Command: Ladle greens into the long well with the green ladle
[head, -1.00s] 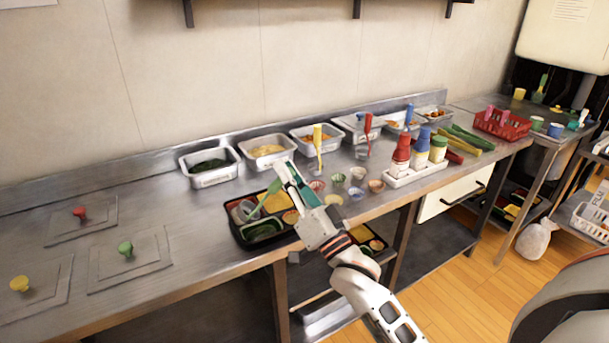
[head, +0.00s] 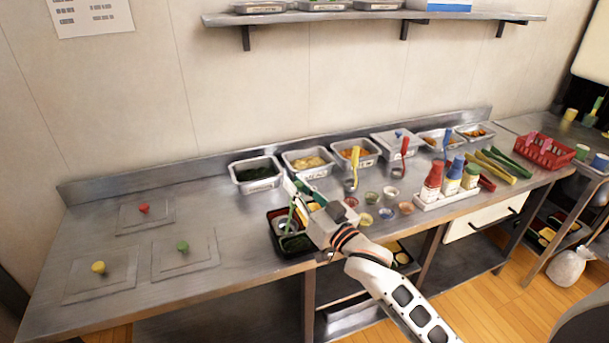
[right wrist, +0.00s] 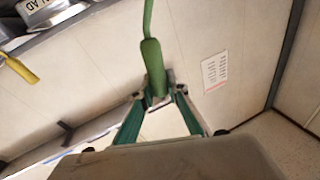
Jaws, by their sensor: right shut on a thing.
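My right gripper (head: 300,194) is shut on the handle of the green ladle (head: 291,216), above the dark bento tray (head: 273,239). The ladle stands steeply, its lower end down at the tray; its bowl is too small to make out. The right wrist view shows the green handle (right wrist: 151,58) between the fingertips (right wrist: 160,99). A long well (head: 297,243) at the tray's front looks dark green inside. The steel pan of greens (head: 236,181) stands behind the tray, to the left. My arm hides the tray's right part. My left gripper is not in view.
More food pans (head: 308,172) line the back, with yellow (head: 353,165) and red (head: 404,147) ladles near them. Small cups and a bottle caddy (head: 447,199) stand right of the tray. Flat lids with coloured knobs (head: 183,247) lie left. The counter between is clear.

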